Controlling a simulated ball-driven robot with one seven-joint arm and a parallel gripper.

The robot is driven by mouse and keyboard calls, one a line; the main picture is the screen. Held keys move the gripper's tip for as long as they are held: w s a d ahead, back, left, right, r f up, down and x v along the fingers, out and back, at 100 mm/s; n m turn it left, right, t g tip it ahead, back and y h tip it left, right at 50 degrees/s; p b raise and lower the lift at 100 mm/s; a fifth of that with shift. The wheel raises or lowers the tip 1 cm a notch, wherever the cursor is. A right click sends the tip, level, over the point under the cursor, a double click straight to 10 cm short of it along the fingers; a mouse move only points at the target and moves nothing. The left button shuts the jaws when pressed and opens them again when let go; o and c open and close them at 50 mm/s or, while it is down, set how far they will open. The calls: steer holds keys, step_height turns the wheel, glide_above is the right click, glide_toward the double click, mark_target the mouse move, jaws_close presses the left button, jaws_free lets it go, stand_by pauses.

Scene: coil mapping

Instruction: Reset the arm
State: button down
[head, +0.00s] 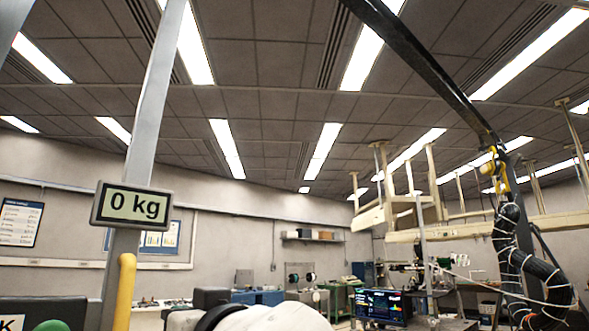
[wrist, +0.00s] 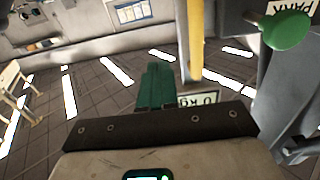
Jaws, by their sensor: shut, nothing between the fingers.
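My gripper (wrist: 157,68) shows in the wrist view as two green fingers pressed together, shut and empty. They stick out beyond a dark screwed plate. The gripper does not show clearly in the head view. A green knob (wrist: 286,31) is at the upper right of the wrist view, beside a sign (wrist: 287,8) reading PARK, to the right of the fingers and apart from them.
A grey post carries a display (head: 135,207) reading 0 kg; the display is partly hidden in the wrist view (wrist: 203,97). A yellow bar (wrist: 196,42) stands close right of my fingers. A dark hoist boom (head: 420,60) with a yellow hook (head: 497,170) and black coiled hose (head: 512,255) is at right.

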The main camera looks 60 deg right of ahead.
stand_by(0.4)
step_height(320, 180, down, 37)
steer(key=s+a+g+y, duration=0.1)
steer(key=s+g+y, duration=0.15)
steer(key=g, duration=0.55)
steer(key=s+a+f+n+g+y, duration=0.1)
steer(key=s+f+g, duration=0.7)
steer(key=s+f, duration=1.8)
steer(key=shift+s+f+n+y, duration=0.15)
steer(key=shift+s+n+y, duration=0.25)
steer(key=shift+n, duration=0.3)
stand_by(0.6)
